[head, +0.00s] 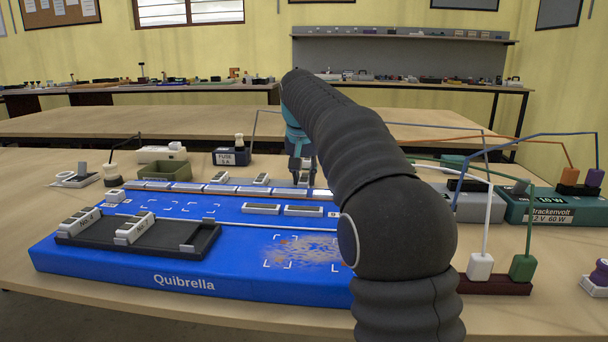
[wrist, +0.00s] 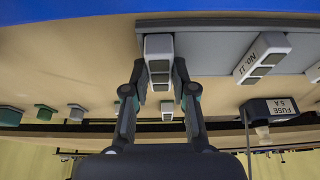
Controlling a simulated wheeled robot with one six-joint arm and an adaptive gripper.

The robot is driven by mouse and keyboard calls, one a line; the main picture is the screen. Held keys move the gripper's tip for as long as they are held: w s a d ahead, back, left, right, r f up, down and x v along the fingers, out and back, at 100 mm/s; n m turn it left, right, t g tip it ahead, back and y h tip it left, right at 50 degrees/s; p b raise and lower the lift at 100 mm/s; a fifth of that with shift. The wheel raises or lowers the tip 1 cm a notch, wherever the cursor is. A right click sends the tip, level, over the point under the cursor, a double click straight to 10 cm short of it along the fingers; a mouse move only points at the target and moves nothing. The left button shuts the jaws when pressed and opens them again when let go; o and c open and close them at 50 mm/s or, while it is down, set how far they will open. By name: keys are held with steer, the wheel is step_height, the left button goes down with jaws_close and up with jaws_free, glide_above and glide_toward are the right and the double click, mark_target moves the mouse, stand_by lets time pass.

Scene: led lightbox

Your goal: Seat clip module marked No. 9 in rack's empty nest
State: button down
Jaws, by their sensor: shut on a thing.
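My gripper (head: 300,163) is at the back edge of the blue lightbox, partly hidden by my arm in the head view. In the wrist view my gripper (wrist: 160,95) is shut on a white clip module (wrist: 158,47) with grey windows; its number cannot be read. The held module is at the end of a long grey strip (wrist: 207,48); I cannot tell whether it touches the strip. A module marked No. 11 (wrist: 262,57) is on this strip, apart from the gripper. A black tray (head: 160,247) on the lightbox (head: 110,263) holds white modules (head: 134,228) and bare room.
A fuse box (head: 232,157) and a green bin (head: 170,171) stand behind the lightbox. Cables rise around a green power unit (head: 545,208) at the right. Corner marks and a brown smudge (head: 305,252) show on the lightbox's front right.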

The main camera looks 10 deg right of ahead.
steer(key=shift+f, duration=0.2)
steer(key=c, duration=0.9)
jaws_free()
steer(key=shift+o, duration=0.2)
steer(key=shift+r, duration=0.15)
steer(key=shift+p+v, duration=1)
steer(key=shift+v, duration=0.45)
steer(key=v, duration=0.4)
steer(key=shift+s+a+r, duration=0.1)
steer(key=shift+s+r, duration=0.1)
steer(key=shift+r, duration=0.15)
steer(key=shift+s, duration=0.1)
